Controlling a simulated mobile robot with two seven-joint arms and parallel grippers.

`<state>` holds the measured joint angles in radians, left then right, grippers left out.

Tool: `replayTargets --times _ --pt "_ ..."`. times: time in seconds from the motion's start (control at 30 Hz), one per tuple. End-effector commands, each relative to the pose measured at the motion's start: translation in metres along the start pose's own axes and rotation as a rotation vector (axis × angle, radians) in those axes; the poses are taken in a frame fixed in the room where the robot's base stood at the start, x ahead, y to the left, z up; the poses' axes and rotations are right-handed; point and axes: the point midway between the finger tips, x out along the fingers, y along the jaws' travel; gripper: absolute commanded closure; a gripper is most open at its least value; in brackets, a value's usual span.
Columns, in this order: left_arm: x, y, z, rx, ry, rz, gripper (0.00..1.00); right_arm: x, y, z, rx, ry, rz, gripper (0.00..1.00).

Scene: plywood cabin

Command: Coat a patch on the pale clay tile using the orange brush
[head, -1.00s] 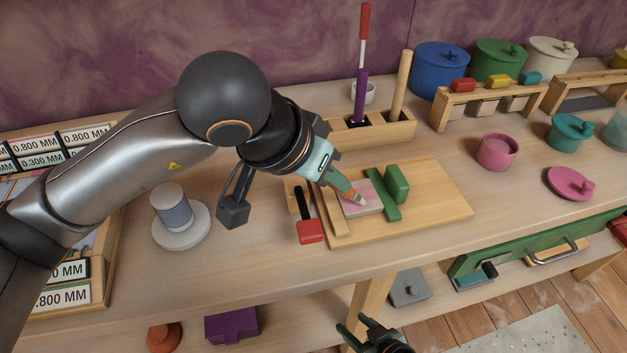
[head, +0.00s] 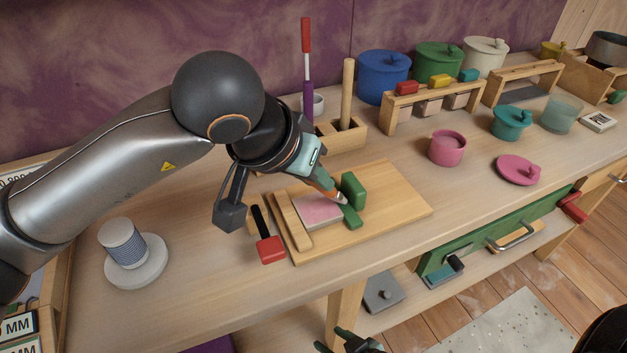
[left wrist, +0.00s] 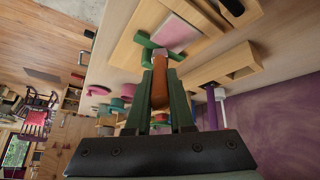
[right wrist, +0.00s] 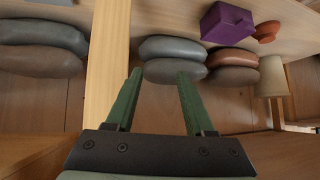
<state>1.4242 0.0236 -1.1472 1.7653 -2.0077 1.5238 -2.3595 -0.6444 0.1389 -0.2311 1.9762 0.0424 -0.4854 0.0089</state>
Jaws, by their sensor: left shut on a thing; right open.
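The pale clay tile (head: 314,212) lies flat on a wooden board, its top face mostly pink with pale edges. It also shows in the left wrist view (left wrist: 175,33). My left gripper (head: 322,182) is shut on the orange brush (left wrist: 160,85), which points downward. The pale brush tip (head: 341,199) appears at the green strip just right of the tile; contact cannot be told. My right gripper (right wrist: 161,78) is open and empty, low beside the bench; only its fingers show at the bottom of the head view (head: 346,343).
On the board (head: 400,208) stand a green block (head: 353,191) and a wooden strip (head: 293,222). A red-headed tool (head: 269,248) lies left of it. A pink pot (head: 447,147) and pink lid (head: 518,169) stand right. A wooden holder (head: 345,137) stands behind.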

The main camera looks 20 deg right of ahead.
Motion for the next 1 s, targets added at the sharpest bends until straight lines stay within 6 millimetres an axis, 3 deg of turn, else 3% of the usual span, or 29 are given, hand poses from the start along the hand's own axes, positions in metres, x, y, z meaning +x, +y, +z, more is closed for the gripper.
replayTargets --times 0.17,1.0 --pt "0.0 -0.007 -0.002 -0.001 0.002 0.0 1.0 0.002 0.001 0.001 -0.002 0.002 0.001 0.46" --pt "-0.025 -0.043 0.036 -0.002 0.005 -0.001 1.0 0.024 0.001 0.023 0.002 0.006 -0.002 0.46"
